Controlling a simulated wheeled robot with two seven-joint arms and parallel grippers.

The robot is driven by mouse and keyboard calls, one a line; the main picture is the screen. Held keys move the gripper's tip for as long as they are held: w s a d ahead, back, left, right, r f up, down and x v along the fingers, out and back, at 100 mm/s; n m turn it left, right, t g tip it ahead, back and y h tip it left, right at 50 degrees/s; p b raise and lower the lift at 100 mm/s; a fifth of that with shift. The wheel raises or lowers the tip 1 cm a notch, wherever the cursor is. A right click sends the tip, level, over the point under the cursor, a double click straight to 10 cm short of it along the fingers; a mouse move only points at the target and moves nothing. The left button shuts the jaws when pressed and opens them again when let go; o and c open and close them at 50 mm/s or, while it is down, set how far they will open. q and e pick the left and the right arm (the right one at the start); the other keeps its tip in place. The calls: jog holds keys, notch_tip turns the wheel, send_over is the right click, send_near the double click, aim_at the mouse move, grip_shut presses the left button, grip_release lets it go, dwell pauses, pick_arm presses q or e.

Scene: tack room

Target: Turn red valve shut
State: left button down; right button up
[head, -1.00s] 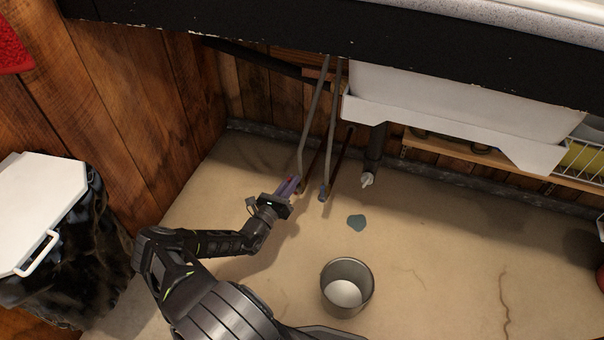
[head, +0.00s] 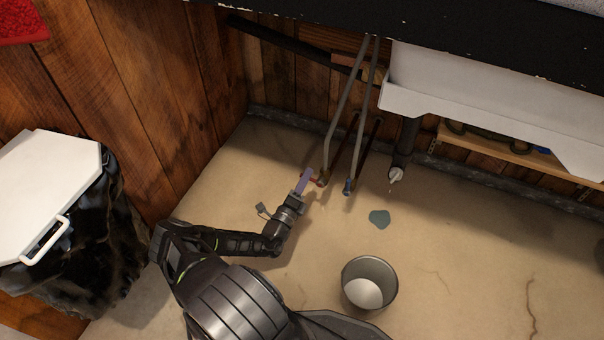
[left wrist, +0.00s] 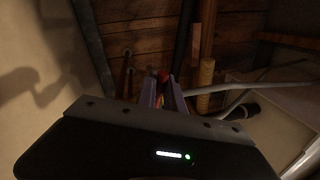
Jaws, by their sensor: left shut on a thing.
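The red valve (head: 319,182) sits low on the left of two grey supply pipes under the sink. It also shows in the left wrist view (left wrist: 163,75), small and dark, between the fingertips. My left gripper (head: 307,178) reaches it from the lower left, its purple fingers shut on the valve and partly hiding it. The fingers also show in the left wrist view (left wrist: 162,92). A blue valve (head: 348,187) sits on the right pipe, apart from my gripper. My right gripper is out of view.
A metal bucket (head: 370,283) stands on the floor in front. A small puddle (head: 379,218) lies below the drain pipe (head: 404,145). A white-lidded bin with a black bag (head: 55,195) stands at left. The sink's white underside (head: 470,90) overhangs at upper right.

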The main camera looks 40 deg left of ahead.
pick_arm(q)
jog(key=shift+a+f+n+y+b, duration=0.15)
jog(key=shift+f+n+b, duration=0.15)
jog(key=shift+n, duration=0.45)
jog(key=shift+d+f+n+y+b, duration=0.15)
jog(key=shift+f+n+b, duration=0.1)
jog(key=shift+n, duration=0.5)
jog(key=shift+a, duration=0.1)
jog(key=c, duration=1.5)
grip_release()
jog(key=shift+o, duration=0.2)
jog(key=shift+s, duration=0.1)
jog(key=p+v, duration=0.2)
jog(key=v, duration=0.5)
jog(key=shift+s, duration=0.35)
